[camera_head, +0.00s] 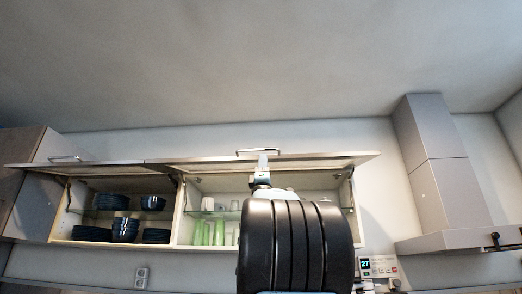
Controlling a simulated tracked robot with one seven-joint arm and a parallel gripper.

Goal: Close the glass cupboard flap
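The glass cupboard flap (330,158) is the right flap of a wall cupboard. It is raised, sticking out above the compartment with green and white glasses. Its bar handle (243,151) is on the front edge. My gripper (263,157) points up at this edge, just by the handle. Whether it touches the handle or flap, and whether its fingers are open or shut, I cannot tell. My black arm covers the right part of the glass compartment (184,205).
The left flap (100,163) is also raised, above a compartment of dark dishes (125,230). A small device with a display (378,266) is below right. The space above the flaps is clear.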

